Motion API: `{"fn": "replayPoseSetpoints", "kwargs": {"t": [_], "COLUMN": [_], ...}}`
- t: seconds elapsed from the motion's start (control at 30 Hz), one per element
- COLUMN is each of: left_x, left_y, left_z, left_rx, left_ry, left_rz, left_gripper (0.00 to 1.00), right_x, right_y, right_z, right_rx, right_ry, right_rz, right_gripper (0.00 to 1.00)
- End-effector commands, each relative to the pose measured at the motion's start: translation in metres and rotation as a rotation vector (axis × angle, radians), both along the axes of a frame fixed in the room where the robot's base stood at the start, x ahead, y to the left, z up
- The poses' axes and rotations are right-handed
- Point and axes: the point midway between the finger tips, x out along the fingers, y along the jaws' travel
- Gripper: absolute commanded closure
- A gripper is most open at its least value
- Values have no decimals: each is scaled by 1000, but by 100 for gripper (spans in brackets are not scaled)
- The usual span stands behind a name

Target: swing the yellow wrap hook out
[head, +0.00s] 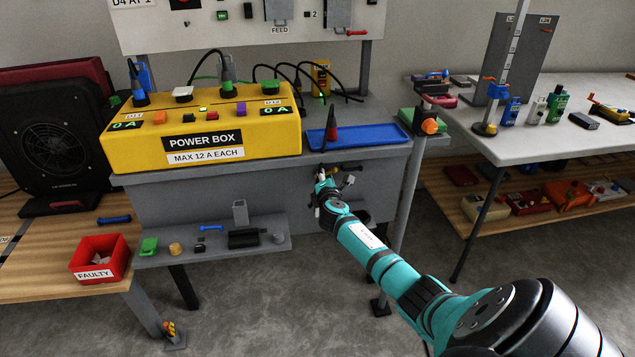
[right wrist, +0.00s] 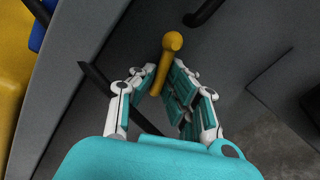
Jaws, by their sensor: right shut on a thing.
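The yellow wrap hook (right wrist: 166,62) is a short yellow bar with a round knob end. In the right wrist view it lies between the fingers of my right gripper (right wrist: 160,85), which is shut on it; the knob stands out past the fingertips. In the head view my right gripper (head: 323,188) is at the grey front panel of the bench, below the blue tray. A small yellow piece (head: 354,168) shows beside it there, but the fingers and wrist hide most of the hook. My left gripper is not in view.
The yellow power box (head: 240,137) and blue tray (head: 385,135) stand on the bench above. A grey lower shelf (head: 215,248) with small parts is to the left, and a grey post (head: 408,190) is to the right. A dark rod (right wrist: 97,76) passes close to the fingers.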

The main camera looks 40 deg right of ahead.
Motion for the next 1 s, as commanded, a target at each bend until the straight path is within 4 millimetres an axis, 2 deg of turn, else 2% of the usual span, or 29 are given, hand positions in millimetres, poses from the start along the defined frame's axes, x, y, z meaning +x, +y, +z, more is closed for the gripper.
{"fn": "replayPoseSetpoints", "kwargs": {"t": [0.2, 0.67, 1.0], "left_x": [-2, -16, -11], "left_y": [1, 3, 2], "left_z": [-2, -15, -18], "left_rx": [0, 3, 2], "left_ry": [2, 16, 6], "left_rz": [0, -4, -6], "left_gripper": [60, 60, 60], "right_x": [2, 6, 9], "right_y": [-8, -2, 3], "right_z": [5, 10, 11], "right_rx": [-176, -547, -796], "right_ry": [106, 334, 486], "right_rz": [1, 1, 1], "right_gripper": [100, 100, 100]}}
